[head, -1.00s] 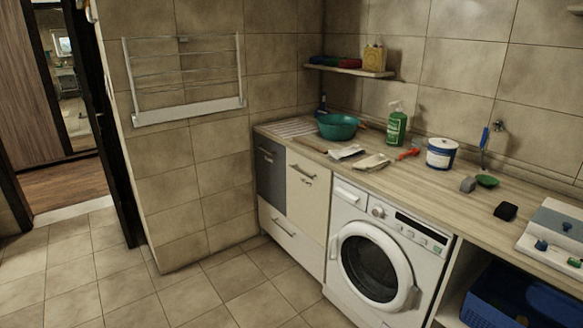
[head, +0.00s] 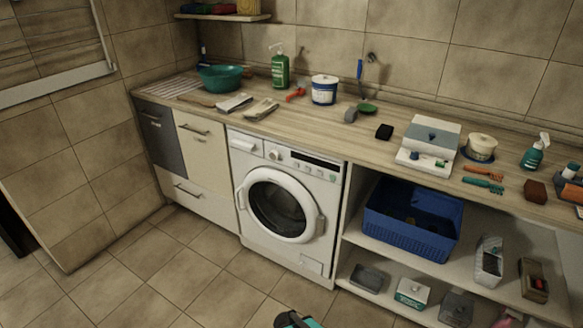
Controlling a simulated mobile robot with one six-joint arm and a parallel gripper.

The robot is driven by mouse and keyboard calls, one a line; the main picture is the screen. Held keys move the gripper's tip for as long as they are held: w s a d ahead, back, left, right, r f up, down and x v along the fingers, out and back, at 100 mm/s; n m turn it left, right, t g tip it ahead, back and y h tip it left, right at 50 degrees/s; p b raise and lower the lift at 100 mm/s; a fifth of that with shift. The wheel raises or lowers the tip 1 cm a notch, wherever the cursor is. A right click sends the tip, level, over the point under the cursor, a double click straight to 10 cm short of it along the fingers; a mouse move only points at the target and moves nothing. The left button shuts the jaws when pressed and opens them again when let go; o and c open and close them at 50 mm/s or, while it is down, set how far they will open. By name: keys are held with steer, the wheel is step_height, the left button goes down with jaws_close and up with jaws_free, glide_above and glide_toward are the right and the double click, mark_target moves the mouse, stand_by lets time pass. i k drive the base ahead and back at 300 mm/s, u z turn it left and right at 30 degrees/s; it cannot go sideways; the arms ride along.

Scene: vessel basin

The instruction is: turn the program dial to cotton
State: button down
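The white washing machine (head: 284,205) stands under the worktop in the head view, its round door shut. The program dial (head: 274,155) is a small round knob on its front panel, right of the detergent drawer (head: 246,146) and left of the dark display (head: 316,161). The dial's pointer and the program labels are too small to read. No gripper fingers show. A black and teal part (head: 298,320) pokes in at the bottom edge; I cannot tell whether it is mine. Nothing touches the dial.
The worktop (head: 300,130) carries a green basin (head: 221,77), a soap bottle (head: 280,70), a white tub (head: 324,89) and tools. A blue crate (head: 410,220) and several boxes sit on open shelves right of the machine. The tiled floor before the machine is largely clear.

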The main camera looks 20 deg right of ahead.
mark_target(274, 155)
steer(key=u, duration=0.05)
steer(key=k, duration=0.65)
steer(key=u, duration=0.35)
steer(key=i, duration=1.4)
steer(key=u, duration=0.35)
